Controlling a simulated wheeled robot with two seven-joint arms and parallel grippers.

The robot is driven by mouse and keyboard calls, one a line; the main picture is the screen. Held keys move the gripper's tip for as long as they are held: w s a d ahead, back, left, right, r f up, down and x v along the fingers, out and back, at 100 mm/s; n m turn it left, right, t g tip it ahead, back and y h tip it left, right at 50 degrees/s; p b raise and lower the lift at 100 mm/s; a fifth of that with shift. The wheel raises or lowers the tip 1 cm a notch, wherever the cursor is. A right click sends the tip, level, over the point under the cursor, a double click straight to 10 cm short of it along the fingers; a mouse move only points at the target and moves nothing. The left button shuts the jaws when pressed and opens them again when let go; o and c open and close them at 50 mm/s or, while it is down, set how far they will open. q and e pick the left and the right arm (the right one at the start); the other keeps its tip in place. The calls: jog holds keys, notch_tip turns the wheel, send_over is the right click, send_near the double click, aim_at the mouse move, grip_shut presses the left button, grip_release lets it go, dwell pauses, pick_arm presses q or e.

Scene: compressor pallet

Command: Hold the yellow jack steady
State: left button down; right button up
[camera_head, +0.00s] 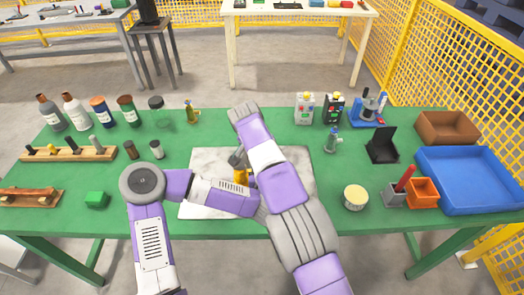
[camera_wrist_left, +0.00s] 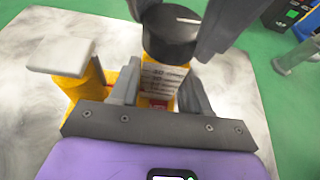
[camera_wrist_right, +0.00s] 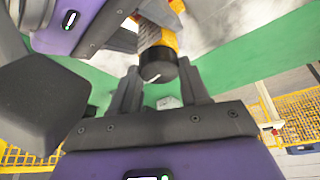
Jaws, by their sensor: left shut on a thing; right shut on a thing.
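The yellow jack (camera_head: 240,176) stands on a pale, smudged plate (camera_head: 200,160) and is partly hidden by my arms in the head view. In the left wrist view the jack (camera_wrist_left: 98,80) shows a yellow body, a scale label, a grey pad at its left and a black round knob (camera_wrist_left: 170,33) on top. My left gripper (camera_wrist_left: 158,88) is shut on the jack's body below the knob. My right gripper (camera_wrist_right: 160,82) is shut on the black knob (camera_wrist_right: 158,63), one finger on each side. The jack's base is largely hidden.
On the green table, bottles (camera_head: 76,112) and a wooden peg rack (camera_head: 68,153) stand left. A cream round tub (camera_head: 355,196), orange box (camera_head: 422,192) and blue tray (camera_head: 470,178) are right. My arms cross close together over the plate.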

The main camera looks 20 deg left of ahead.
jog(key=shift+m, duration=0.5)
jog(key=shift+h, duration=0.3)
jog(key=o, duration=1.1)
jog(key=shift+c, duration=0.2)
jog(key=v, duration=1.2)
jog(key=shift+w, duration=0.1)
pick_arm(q)
jog(key=shift+c, duration=2.3)
grip_release()
